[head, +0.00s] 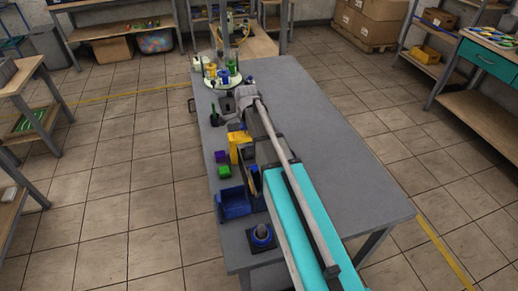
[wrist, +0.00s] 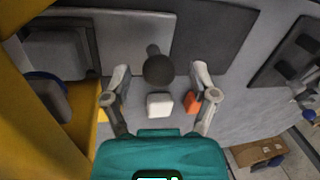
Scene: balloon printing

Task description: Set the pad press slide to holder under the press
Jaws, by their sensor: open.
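The yellow press (head: 238,146) stands on the grey table in the head view, partly covered by my arm. Its yellow body (wrist: 40,140) fills the left of the wrist view. A dark ball knob (wrist: 159,69) on a short rod stands out from a light grey plate (wrist: 105,35); it looks like the slide's handle. My gripper (wrist: 162,88) is open, with one finger on each side of the knob and a gap to both. A white block (wrist: 159,105) and an orange block (wrist: 192,102) show between the fingers, below the knob. The slide's position under the press cannot be told.
A round tray (head: 222,84) with bottles stands at the far end. The table's right side (head: 345,150) is clear.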

